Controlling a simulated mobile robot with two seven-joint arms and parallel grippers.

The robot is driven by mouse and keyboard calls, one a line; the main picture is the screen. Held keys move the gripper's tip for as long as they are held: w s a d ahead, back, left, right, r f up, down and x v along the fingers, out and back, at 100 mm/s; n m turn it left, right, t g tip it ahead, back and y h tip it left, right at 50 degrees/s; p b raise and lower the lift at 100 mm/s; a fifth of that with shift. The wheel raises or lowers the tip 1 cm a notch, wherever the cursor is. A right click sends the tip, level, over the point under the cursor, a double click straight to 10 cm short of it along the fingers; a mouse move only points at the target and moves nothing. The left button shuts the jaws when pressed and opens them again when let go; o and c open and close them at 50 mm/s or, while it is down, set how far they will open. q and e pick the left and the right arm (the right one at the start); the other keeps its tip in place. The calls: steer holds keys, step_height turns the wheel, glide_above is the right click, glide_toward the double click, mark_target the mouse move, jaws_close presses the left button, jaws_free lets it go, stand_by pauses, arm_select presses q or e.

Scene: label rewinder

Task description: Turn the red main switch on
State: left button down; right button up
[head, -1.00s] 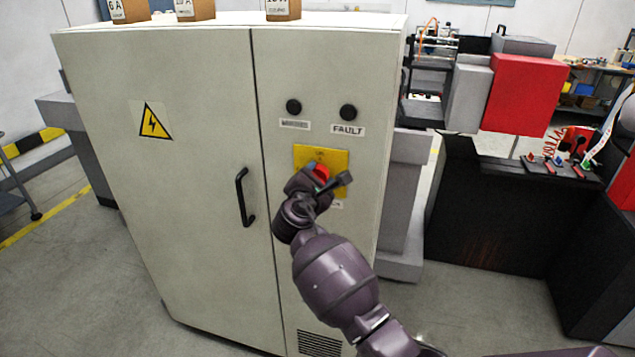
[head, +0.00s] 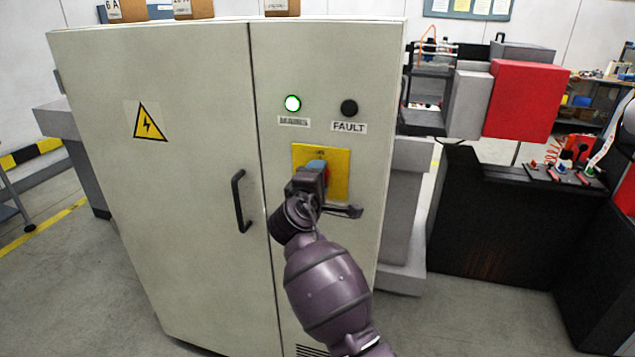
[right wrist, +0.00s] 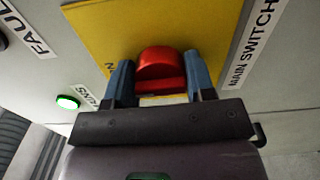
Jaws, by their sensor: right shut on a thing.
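The red main switch (right wrist: 160,68) is a round red knob on a yellow plate (right wrist: 115,28), beside a MAIN SWITCH label. In the head view the yellow plate (head: 339,160) is on the right door of the grey cabinet. My right gripper (right wrist: 161,85) has its blue fingers on both sides of the red knob, shut on it. In the head view my right gripper (head: 316,168) hides most of the knob. The MAINS lamp (head: 292,103) glows green; it also shows lit in the right wrist view (right wrist: 67,102). My left gripper is not in view.
The grey cabinet (head: 190,190) has a black door handle (head: 240,200) left of my arm. The FAULT lamp (head: 349,108) is dark. Boxes stand on the cabinet top. A machine with a red block (head: 525,98) stands to the right.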

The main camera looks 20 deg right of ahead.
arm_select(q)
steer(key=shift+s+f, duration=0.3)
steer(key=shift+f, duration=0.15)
arm_select(e)
steer(key=shift+f+m, duration=0.1)
steer(key=shift+m, duration=0.3)
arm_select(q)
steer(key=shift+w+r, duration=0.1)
arm_select(e)
steer(key=o, duration=0.9)
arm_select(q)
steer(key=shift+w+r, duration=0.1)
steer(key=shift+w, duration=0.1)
